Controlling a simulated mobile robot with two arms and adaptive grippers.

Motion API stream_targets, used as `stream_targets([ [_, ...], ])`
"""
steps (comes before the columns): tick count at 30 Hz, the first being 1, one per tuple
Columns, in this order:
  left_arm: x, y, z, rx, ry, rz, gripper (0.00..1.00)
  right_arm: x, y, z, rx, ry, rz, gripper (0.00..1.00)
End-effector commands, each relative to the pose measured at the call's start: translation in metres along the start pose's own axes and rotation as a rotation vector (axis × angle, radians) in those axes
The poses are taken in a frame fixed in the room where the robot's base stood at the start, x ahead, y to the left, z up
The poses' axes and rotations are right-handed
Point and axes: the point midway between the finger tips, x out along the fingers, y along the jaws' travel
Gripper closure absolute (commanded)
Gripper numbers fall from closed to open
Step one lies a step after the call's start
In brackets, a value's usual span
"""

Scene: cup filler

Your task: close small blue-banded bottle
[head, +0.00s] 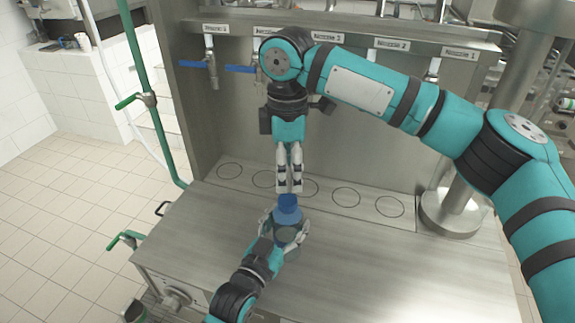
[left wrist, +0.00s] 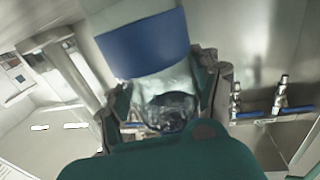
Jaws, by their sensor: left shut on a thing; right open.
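The small blue-banded bottle (head: 287,216) stands roughly upright in my left gripper (head: 285,236), over the steel counter. Its top part looks blue in the head view; I cannot tell lid from band there. In the left wrist view the bottle (left wrist: 150,45) shows a wide blue band around a pale body, with my left gripper's fingers (left wrist: 170,100) on both sides of its lower part. My right gripper (head: 289,188) points down directly above the bottle's blue top. Its fingers are narrowly apart, and I cannot tell whether they touch the top.
The steel counter (head: 370,260) is mostly clear to the right. Behind it is a strip with several marked circles (head: 346,197) below a row of labelled nozzles (head: 210,62) with blue handles. A steel post (head: 455,205) stands at the right. A green pipe frame (head: 160,125) is at the left.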

Motion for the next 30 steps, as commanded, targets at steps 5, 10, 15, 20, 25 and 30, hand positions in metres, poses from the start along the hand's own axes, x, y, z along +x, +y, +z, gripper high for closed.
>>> stream_targets([
  [5, 0.000, 0.000, 0.001, 0.000, -0.003, 0.000, 1.00, 0.023, -0.001, 0.001, 0.000, -0.002, -0.003, 0.41],
  [10, 0.000, 0.000, 0.001, 0.000, -0.003, 0.000, 1.00, 0.050, -0.001, 0.001, 0.001, -0.002, -0.003, 0.41],
  [15, 0.000, 0.000, 0.001, 0.000, -0.003, 0.000, 1.00, 0.069, 0.000, 0.000, 0.001, 0.000, -0.001, 0.41],
  [20, 0.000, 0.000, 0.001, 0.000, -0.003, 0.000, 1.00, 0.077, 0.000, 0.000, 0.001, -0.001, 0.000, 0.41],
  [25, 0.000, 0.000, 0.001, 0.000, -0.003, 0.000, 1.00, 0.077, 0.000, 0.000, 0.001, 0.000, 0.000, 0.41],
  [30, 0.000, 0.000, 0.001, 0.000, -0.003, 0.000, 1.00, 0.077, 0.000, 0.000, 0.001, 0.000, 0.000, 0.51],
])
